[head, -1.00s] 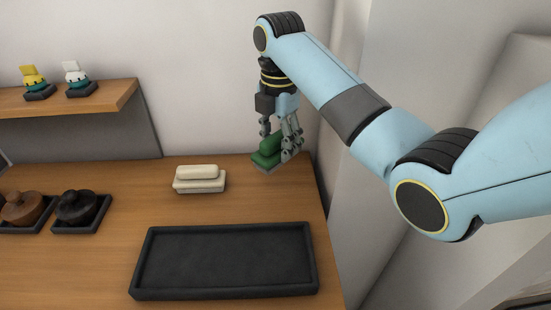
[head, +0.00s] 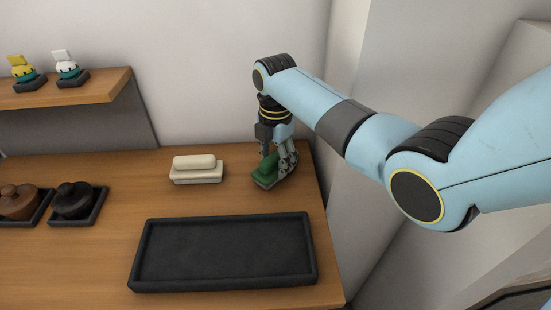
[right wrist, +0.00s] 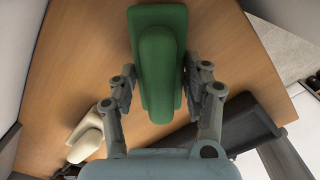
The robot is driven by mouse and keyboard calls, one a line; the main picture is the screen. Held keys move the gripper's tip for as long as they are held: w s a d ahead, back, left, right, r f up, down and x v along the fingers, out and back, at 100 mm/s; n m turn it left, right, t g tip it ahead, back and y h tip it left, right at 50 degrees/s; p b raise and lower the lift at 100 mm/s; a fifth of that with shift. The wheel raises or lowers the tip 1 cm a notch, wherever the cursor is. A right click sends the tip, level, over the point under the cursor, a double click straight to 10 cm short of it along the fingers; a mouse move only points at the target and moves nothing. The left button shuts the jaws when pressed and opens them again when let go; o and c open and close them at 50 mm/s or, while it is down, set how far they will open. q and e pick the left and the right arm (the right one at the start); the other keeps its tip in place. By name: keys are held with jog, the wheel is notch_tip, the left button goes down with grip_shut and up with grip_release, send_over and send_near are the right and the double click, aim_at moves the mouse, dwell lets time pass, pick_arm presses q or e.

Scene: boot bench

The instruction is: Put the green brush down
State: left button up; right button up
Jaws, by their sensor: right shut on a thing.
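The green brush (head: 265,171) is a block with a raised green grip along its top. It is at the back right of the wooden bench, to the right of the cream brush. My right gripper (head: 278,160) points down and is shut on it. In the right wrist view the green brush (right wrist: 158,65) lies between the two grey fingers (right wrist: 160,90). The brush is at or very close to the bench top; I cannot tell if it touches. My left gripper is not in view.
A cream brush (head: 196,168) sits to the left. A black tray (head: 137,262) lies in front. A shelf (head: 110,85) holds two small figures. The bench's right edge is close to the green brush.

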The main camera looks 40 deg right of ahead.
aim_at(275, 153)
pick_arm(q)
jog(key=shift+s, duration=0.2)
pick_arm(e)
jog(key=shift+f, duration=0.15)
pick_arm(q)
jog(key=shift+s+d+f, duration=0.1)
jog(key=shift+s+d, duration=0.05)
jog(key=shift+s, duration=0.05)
pick_arm(e)
jog(key=o, duration=1.1)
pick_arm(q)
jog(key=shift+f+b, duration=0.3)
jog(key=shift+b, duration=0.05)
pick_arm(e)
notch_tip(275, 153, up, 12)
jog(key=shift+r, duration=0.2)
